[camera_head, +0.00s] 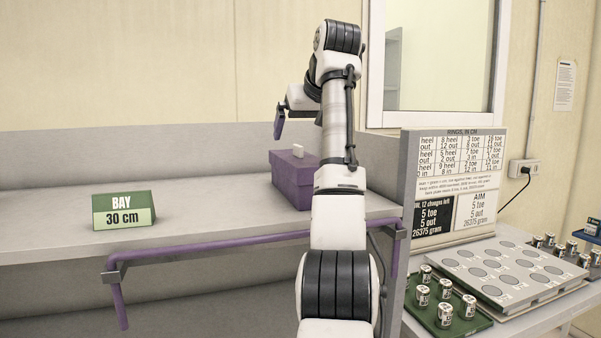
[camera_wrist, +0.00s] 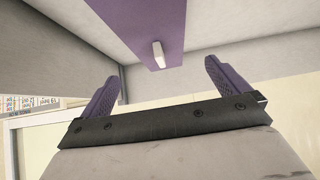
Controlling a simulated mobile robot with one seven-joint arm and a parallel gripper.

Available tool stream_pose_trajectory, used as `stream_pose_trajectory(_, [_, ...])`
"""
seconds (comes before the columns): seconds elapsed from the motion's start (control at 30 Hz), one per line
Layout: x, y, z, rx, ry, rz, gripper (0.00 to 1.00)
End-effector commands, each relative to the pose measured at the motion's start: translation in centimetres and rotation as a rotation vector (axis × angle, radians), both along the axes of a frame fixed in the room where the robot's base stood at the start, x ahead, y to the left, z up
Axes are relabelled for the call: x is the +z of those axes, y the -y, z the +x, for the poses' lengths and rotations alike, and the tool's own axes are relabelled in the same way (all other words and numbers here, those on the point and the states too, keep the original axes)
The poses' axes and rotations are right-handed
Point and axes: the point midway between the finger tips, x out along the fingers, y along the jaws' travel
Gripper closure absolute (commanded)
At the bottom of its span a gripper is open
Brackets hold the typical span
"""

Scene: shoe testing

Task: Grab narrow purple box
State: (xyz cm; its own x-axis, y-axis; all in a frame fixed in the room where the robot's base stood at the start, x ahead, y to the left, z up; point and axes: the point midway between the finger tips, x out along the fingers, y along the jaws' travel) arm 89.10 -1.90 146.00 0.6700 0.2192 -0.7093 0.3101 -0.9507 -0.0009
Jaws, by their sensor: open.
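The narrow purple box (camera_head: 292,182) stands on the grey shelf (camera_head: 225,207), partly hidden on its right by my arm. A small white handle or knob (camera_head: 298,149) sticks up from its top. In the wrist view the purple box (camera_wrist: 133,22) shows at the top middle, with its white knob (camera_wrist: 159,54) pointing toward the space between my fingers. My gripper (camera_head: 278,122) is above the shelf, up and to the left of the box in the head view. In the wrist view my gripper (camera_wrist: 160,83) has its two purple fingers apart, with nothing between them.
A green sign reading "BAY 30 cm" (camera_head: 124,210) stands on the shelf at left. A purple rail (camera_head: 210,243) runs along the shelf's front edge. At right are an information board (camera_head: 455,185), a grey tray with round recesses (camera_head: 510,266) and a green tray (camera_head: 421,314) with several small cans.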

Motion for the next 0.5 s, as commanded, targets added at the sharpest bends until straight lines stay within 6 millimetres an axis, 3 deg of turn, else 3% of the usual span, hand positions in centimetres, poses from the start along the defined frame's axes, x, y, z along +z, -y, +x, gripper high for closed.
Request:
stream_pose_trajectory(0.2, [-2.6, -0.8, 2.6, -0.001, 0.001, 0.001, 0.00])
stream_pose_trajectory(0.5, [-4.3, -1.4, 4.5, -0.001, -0.001, -0.001, 0.00])
